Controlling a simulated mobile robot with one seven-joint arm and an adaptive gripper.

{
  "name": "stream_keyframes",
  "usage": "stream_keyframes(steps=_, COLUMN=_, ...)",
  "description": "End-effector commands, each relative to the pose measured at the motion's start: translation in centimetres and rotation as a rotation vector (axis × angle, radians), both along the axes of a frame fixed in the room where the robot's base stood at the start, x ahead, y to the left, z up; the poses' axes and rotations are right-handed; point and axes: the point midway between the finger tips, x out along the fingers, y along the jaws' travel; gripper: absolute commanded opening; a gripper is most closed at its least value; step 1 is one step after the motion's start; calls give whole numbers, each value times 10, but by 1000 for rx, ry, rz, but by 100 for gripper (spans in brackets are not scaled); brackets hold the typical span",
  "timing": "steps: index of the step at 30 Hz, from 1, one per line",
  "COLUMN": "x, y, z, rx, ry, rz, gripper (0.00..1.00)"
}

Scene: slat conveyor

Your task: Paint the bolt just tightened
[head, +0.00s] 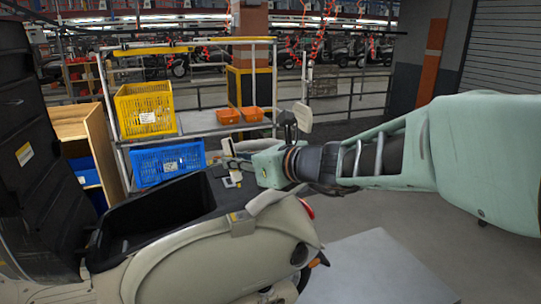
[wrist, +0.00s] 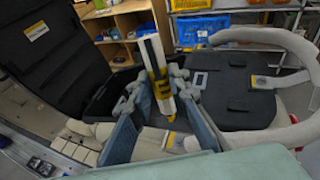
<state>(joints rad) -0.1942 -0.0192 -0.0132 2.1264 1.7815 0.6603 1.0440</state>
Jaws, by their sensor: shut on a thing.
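My gripper (wrist: 160,92) is shut on a white and yellow marker-like tool (wrist: 152,54) with a dark stripe. The tool stands up between the two fingers, slightly tilted. In the head view my gripper (head: 238,168) is above the rear of a cream scooter (head: 185,262), and the tool is hard to make out there. The scooter's black seat (head: 22,150) is raised, and its dark storage well (head: 155,215) is open. The wrist view shows a grey metal plate (wrist: 201,82) on the black rear part (wrist: 240,105). I cannot make out a bolt or any paint.
Behind the scooter is a rack with a yellow crate (head: 147,112), a blue crate (head: 168,163) and orange bins (head: 228,116). A wooden shelf (head: 93,145) stands at left. A cream grab rail (wrist: 278,45) curves around the rear part.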

Motion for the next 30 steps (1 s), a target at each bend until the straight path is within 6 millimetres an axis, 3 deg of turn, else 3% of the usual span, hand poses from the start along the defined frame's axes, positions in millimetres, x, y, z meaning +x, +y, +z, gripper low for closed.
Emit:
stream_keyframes(steps=21, x=0, y=0, z=-66, rx=1, ry=0, rz=0, gripper=0)
stream_keyframes(steps=30, x=0, y=0, z=-72, rx=1, ry=0, rz=0, gripper=0)
